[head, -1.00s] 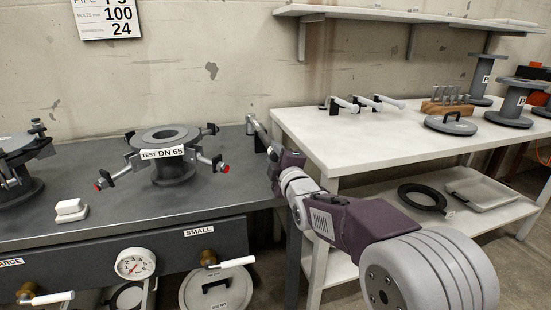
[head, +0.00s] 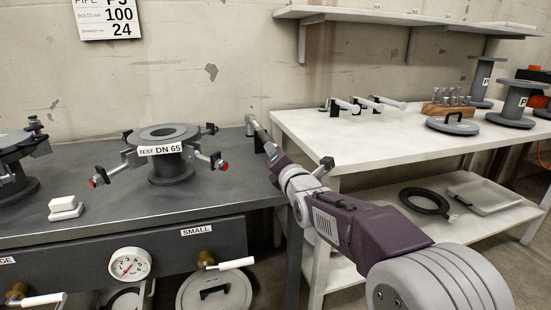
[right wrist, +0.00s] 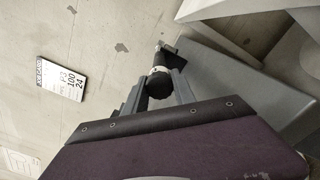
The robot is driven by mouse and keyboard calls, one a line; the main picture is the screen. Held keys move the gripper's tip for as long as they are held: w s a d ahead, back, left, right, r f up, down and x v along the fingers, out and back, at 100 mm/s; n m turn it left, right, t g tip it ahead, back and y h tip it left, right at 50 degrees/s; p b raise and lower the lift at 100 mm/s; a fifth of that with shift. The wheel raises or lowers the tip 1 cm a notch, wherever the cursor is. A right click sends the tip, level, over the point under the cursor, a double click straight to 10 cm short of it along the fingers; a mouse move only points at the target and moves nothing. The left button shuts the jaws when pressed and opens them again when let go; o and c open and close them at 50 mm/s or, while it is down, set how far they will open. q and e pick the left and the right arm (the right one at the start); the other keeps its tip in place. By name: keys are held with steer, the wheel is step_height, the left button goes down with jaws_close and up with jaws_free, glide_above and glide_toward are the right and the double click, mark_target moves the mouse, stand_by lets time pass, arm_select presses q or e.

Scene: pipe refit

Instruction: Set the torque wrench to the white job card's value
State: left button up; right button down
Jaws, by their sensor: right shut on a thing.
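The white job card (head: 104,18) hangs on the wall at the upper left; 100 and 24 are readable, its top line is cut off. In the right wrist view the card (right wrist: 60,78) appears turned sideways and reads P3, 100, 24. My right gripper (head: 266,145) is at the right end of the grey bench, by the wall. In the right wrist view its fingers (right wrist: 158,88) are shut on a dark round grip with a shaft beyond it, apparently the torque wrench (right wrist: 159,86). A grey rod (head: 256,128) extends past the fingers. Any setting scale is hidden. My left gripper is out of view.
A DN 65 test flange (head: 172,133) with clamps stands on the grey bench (head: 100,212). A gauge (head: 130,264) and white-handled valves are on its front. The white table (head: 390,135) at right holds white-handled tools, a bolt block (head: 447,108) and spools.

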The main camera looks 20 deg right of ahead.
steer(key=n+b, duration=0.1)
steer(key=n, duration=0.2)
steer(key=shift+f+n, duration=0.15)
steer(key=shift+n, duration=0.15)
steer(key=shift+n+b, duration=1.1)
steer(key=shift+n, duration=0.6)
steer(key=c, duration=1)
jaws_free()
steer(key=shift+c, duration=0.2)
